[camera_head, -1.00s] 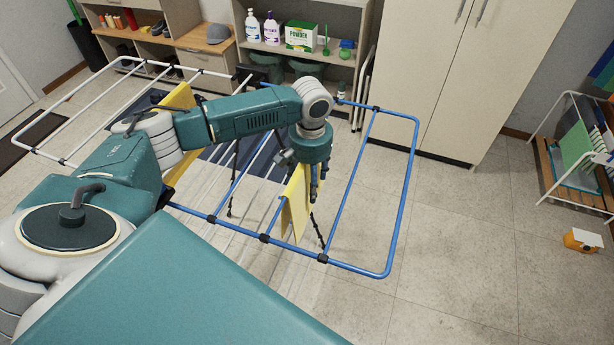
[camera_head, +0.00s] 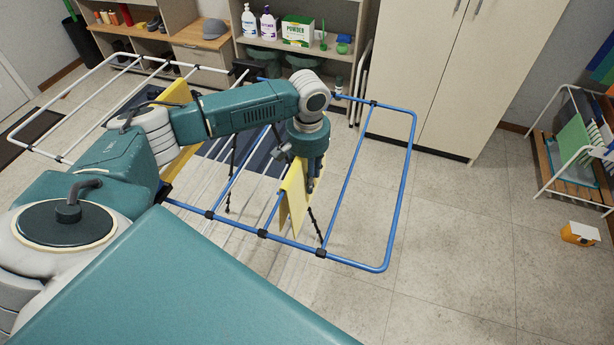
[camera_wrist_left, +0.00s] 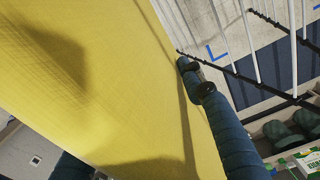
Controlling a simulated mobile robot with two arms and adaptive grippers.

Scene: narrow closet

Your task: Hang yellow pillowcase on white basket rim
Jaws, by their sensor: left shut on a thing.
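A yellow cloth (camera_head: 291,205), which looks like the pillowcase, hangs over a bar of the blue-framed part of the drying rack (camera_head: 396,215). My left gripper (camera_head: 311,184) is at the cloth's upper right edge, pointing down and shut on it. In the left wrist view the yellow cloth (camera_wrist_left: 90,80) fills the left and middle, with a dark finger (camera_wrist_left: 205,90) along its right edge. The cloth hides the other finger's contact. A second yellow cloth (camera_head: 178,150) hangs on the rack, partly behind my left arm. No white basket is seen. My right gripper is out of view.
The rack's white wing (camera_head: 68,92) extends left. Shelves with bottles and a powder box (camera_head: 298,31) stand behind, beside a tall cabinet (camera_head: 455,75). A slatted white-framed stand (camera_head: 560,170) and an orange object (camera_head: 580,233) are at right. The floor between is clear.

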